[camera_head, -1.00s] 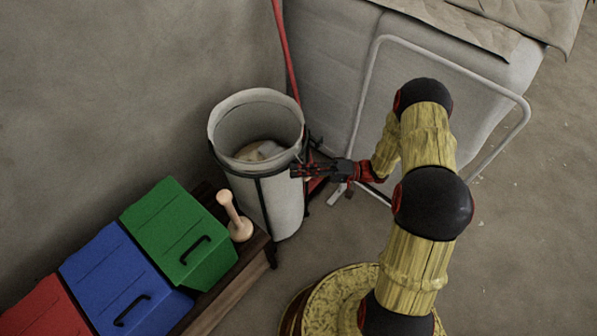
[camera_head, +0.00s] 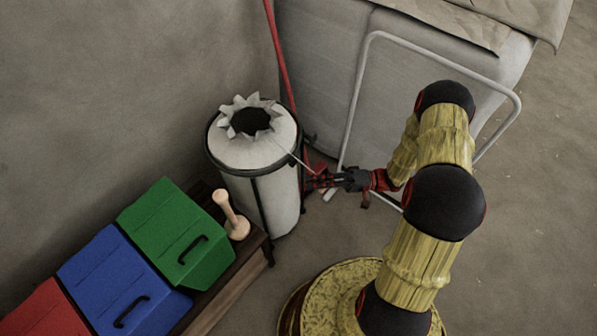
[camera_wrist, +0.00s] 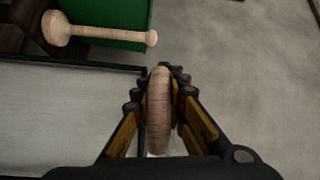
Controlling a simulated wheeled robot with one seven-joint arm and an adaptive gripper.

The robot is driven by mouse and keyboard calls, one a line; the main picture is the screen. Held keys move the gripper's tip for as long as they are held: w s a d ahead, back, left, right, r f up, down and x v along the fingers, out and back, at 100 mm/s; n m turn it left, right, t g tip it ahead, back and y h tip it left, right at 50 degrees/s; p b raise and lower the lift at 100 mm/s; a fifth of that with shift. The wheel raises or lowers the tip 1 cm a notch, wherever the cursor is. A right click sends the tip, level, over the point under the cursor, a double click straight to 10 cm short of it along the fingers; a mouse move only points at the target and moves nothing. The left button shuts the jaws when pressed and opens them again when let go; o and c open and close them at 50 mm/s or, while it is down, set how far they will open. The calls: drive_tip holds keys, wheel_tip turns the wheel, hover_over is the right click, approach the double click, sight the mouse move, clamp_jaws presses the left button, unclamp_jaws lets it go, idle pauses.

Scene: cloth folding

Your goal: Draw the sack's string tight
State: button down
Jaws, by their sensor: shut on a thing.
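The pale sack (camera_head: 250,155) hangs upright in a dark round stand. Its mouth is gathered into pointed pleats around a small dark opening (camera_head: 250,121). A thin pale string (camera_head: 304,163) runs from the sack's front right towards my gripper (camera_head: 312,182), which is right of the sack and apart from it. In the wrist view my gripper (camera_wrist: 160,88) is shut on a wooden toggle (camera_wrist: 158,110), with fingers on both sides. A pale part of the sack (camera_wrist: 60,125) fills that view's lower left. The sack's contents are hidden.
A wooden peg with a round base (camera_head: 236,215) stands on a low bench (camera_head: 232,272) beside green (camera_head: 170,225), blue (camera_head: 110,275) and red (camera_head: 40,310) bins. A white tube frame (camera_head: 440,62) stands behind my arm. A red pole (camera_head: 278,55) rises behind the sack.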

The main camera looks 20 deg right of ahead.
drive_tip(key=s+d, duration=0.3)
drive_tip(key=s, duration=0.2)
drive_tip(key=shift+d, duration=0.4)
drive_tip(key=shift+s, duration=0.1)
drive_tip(key=c, duration=1.8)
unclamp_jaws()
drive_tip(key=shift+o, duration=0.2)
drive_tip(key=shift+d, duration=0.1)
drive_tip(key=s+d+f, duration=0.1)
drive_tip(key=d, duration=1)
drive_tip(key=shift+s+d, duration=0.3)
drive_tip(key=shift+s, duration=0.1)
drive_tip(key=shift+f, duration=0.1)
